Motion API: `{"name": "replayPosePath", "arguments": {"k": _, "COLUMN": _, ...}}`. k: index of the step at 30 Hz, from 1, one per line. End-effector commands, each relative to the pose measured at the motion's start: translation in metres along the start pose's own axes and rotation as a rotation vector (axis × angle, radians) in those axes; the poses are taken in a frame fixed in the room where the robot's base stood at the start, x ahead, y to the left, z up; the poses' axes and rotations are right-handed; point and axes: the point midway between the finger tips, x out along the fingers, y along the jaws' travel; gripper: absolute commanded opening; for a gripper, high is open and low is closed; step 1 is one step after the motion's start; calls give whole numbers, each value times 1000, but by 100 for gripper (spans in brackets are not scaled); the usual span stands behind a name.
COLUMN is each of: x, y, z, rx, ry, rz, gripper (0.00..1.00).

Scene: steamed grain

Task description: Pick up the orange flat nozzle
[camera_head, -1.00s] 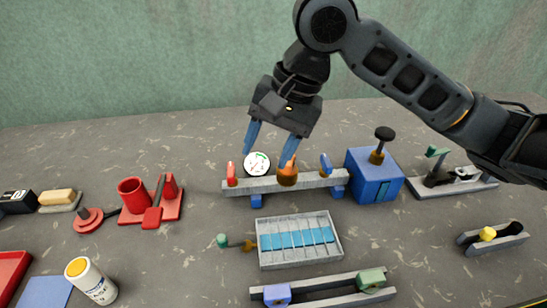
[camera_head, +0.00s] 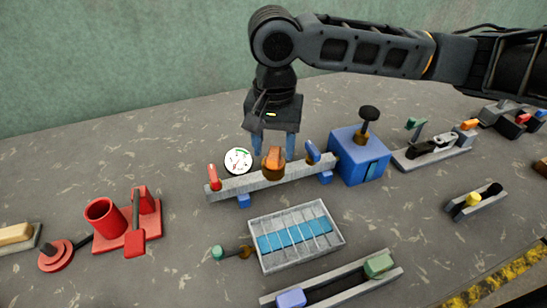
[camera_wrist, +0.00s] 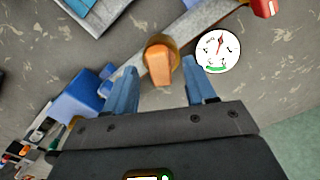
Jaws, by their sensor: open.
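The orange flat nozzle (camera_head: 273,157) stands upright in a brown round base at the middle of a grey rail (camera_head: 240,184). In the wrist view the nozzle (camera_wrist: 158,66) shows between and just beyond the tips of my two blue fingers. My gripper (camera_head: 275,141) is open and empty, pointing down at the far side of the rail. The nozzle partly stands in front of the fingers in the head view. I cannot tell whether either finger touches it.
A red nozzle (camera_head: 213,178) and a blue one (camera_head: 313,152) stand on the same rail. A white dial gauge (camera_head: 238,161) is close behind it, left of my gripper. A blue box (camera_head: 357,160) with a black knob stands at the rail's right end. A grey tray (camera_head: 262,262) lies in front.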

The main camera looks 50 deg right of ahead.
Motion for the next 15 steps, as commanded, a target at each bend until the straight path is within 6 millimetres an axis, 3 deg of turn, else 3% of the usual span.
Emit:
{"name": "replayPosePath", "arguments": {"k": 9, "x": 7, "y": 0, "z": 0, "rx": 0, "ry": 0, "rz": 0, "gripper": 55}}
{"name": "replayPosePath", "arguments": {"k": 15, "x": 7, "y": 0, "z": 0, "rx": -1, "ry": 0, "rz": 0, "gripper": 37}}
